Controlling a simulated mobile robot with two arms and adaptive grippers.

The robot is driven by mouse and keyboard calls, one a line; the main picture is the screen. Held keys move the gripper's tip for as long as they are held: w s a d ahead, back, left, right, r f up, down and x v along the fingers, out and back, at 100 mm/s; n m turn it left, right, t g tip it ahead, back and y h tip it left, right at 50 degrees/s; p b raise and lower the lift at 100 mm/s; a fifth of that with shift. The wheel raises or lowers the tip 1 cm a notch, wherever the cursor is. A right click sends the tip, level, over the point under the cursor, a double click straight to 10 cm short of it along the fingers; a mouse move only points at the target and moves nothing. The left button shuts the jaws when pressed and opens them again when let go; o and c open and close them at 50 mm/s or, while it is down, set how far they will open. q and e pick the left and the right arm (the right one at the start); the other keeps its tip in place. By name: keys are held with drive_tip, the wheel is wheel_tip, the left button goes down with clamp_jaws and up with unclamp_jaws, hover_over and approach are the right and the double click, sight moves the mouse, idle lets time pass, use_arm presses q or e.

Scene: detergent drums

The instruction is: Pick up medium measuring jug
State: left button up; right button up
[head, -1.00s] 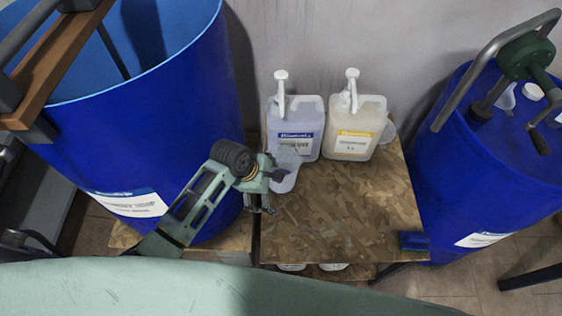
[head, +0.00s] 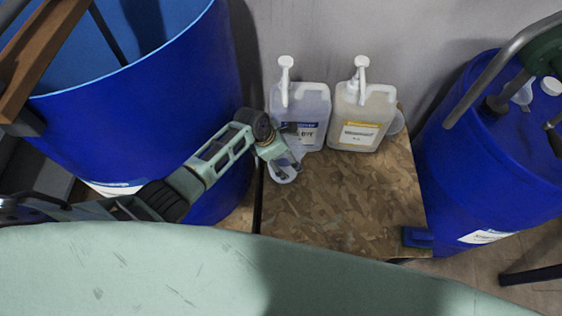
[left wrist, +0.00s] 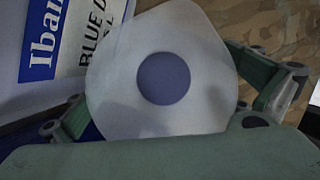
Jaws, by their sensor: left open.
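A translucent whitish measuring jug (head: 284,176) stands on the wooden board in front of the left canister, partly hidden by my left gripper (head: 283,163) in the head view. In the left wrist view the jug (left wrist: 120,103) is seen from above, with a pale flared rim and a round bluish inside. My left gripper (left wrist: 165,88) is open, with one finger on each side of the jug; whether they touch it I cannot tell. Another clear jug (head: 398,122) shows partly behind the right canister. My right gripper is not in view.
A canister with a blue label (head: 309,104) and one with a yellow label (head: 361,115) stand behind the jug. Blue drums flank the board, left (head: 150,110) and right (head: 480,170). A small clear vessel (head: 523,91) sits on the right drum. The board (head: 340,205) is clear in front.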

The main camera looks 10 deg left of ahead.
use_arm(q)
drive_tip(key=shift+x, duration=0.8)
drive_tip(key=c, duration=1.1)
drive_tip(key=shift+r, duration=0.1)
drive_tip(key=shift+c, duration=0.6)
